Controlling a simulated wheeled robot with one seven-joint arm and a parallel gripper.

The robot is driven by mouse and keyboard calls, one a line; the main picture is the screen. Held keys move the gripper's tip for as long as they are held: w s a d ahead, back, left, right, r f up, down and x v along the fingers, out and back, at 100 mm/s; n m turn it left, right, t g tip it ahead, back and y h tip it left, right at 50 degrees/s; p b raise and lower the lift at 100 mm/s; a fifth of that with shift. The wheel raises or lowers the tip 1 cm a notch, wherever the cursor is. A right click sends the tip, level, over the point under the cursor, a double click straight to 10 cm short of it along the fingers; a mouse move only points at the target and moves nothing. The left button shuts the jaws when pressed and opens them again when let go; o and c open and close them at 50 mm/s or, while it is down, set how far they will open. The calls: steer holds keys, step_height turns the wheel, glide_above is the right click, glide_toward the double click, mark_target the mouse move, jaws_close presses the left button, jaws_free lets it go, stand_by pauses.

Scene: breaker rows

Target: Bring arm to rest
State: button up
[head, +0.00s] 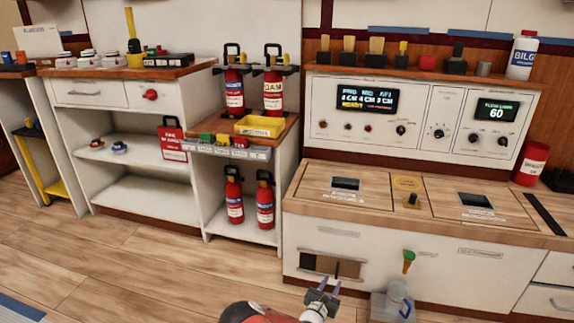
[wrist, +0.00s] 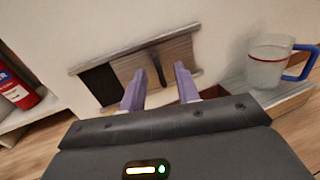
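My gripper (head: 322,288) is low at the front of the white counter (head: 300,235), seen at the bottom of the head view. In the wrist view my gripper (wrist: 160,88) shows two purple fingers spread apart with nothing between them. Beyond the fingertips is a recessed panel (wrist: 135,70) in the counter front, with a dark opening at its left and a small dark upright piece in its middle. The same panel (head: 325,265) shows in the head view. I cannot tell whether the fingertips touch it.
A clear jug (wrist: 268,62) with a blue handle stands close to the right of my gripper; it also shows in the head view (head: 396,302). A green-topped tap (head: 408,258) is above it. Red extinguishers (head: 235,200) stand on a shelf at left. Wooden floor (head: 130,270) is clear at left.

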steer(key=s+d+r+m+g+h+p, duration=0.1)
steer(key=s+d+r+m+g, duration=0.25)
steer(key=r+m, duration=0.35)
steer(key=s+d+r+m+g+h, duration=0.1)
steer(key=s+d+r+m+g, duration=0.2)
steer(key=s+r+m+g, duration=0.5)
steer(key=s+d+r+m+g+h+p, duration=0.1)
steer(key=d+r+m+g, duration=0.2)
steer(key=r, duration=0.7)
steer(key=s+a+r+m+t+y+p, duration=0.1)
steer(key=s+a+r+m+y, duration=0.4)
steer(key=s+r, duration=0.6)
steer(key=s+a+r+m+t+y+p, duration=0.2)
steer(key=s+a+r+m+t+y, duration=0.2)
steer(key=s+r, duration=0.6)
steer(key=s+a+m+y, duration=0.2)
steer(key=s+a+y, duration=0.1)
steer(key=s, duration=0.3)
steer(key=shift+s+a+r+y, duration=0.15)
steer(key=shift+a+r+y, duration=0.2)
steer(key=shift+a, duration=0.3)
steer(key=shift+o, duration=0.5)
